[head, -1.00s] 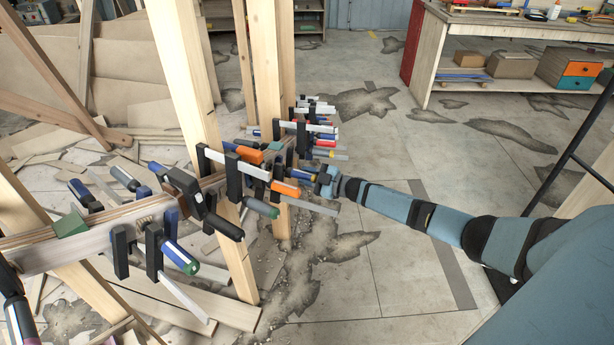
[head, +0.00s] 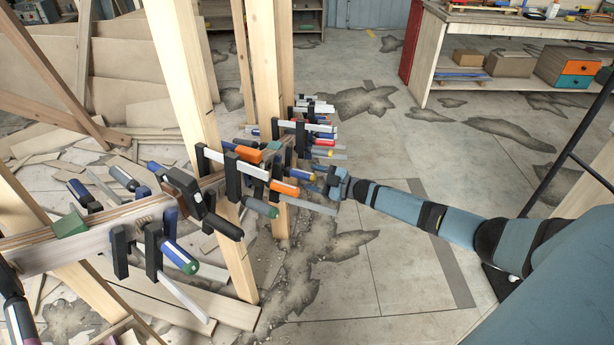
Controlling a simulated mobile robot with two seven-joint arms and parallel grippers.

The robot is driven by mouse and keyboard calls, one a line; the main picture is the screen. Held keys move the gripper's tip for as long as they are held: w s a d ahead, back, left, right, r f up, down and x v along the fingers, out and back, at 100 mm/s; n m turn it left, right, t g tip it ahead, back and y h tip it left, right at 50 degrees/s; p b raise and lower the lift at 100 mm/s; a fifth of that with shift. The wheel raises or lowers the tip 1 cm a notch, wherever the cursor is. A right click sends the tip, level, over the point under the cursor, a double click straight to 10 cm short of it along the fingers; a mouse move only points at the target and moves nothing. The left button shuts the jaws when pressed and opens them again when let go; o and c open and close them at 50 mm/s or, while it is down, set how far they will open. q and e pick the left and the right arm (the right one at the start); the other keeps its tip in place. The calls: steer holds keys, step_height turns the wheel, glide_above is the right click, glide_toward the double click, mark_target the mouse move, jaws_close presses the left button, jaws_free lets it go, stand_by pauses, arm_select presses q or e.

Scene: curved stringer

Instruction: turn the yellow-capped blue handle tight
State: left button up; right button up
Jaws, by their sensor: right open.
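The blue handle (head: 300,174) with a yellow cap sticks out to the right from the clamps on the curved wooden stringer, just above an orange handle. My right gripper (head: 324,182) is just to the right of the yellow cap, with its fingers pointing towards the handle. It is open and looks empty, with a small gap to the cap. The handle's inner end is partly hidden among the neighbouring clamps. My left gripper is not in view.
The concrete floor to the right is open, with a workbench (head: 437,62) at the back right.

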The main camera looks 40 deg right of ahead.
steer(key=v, duration=1.1)
steer(key=shift+d, duration=0.1)
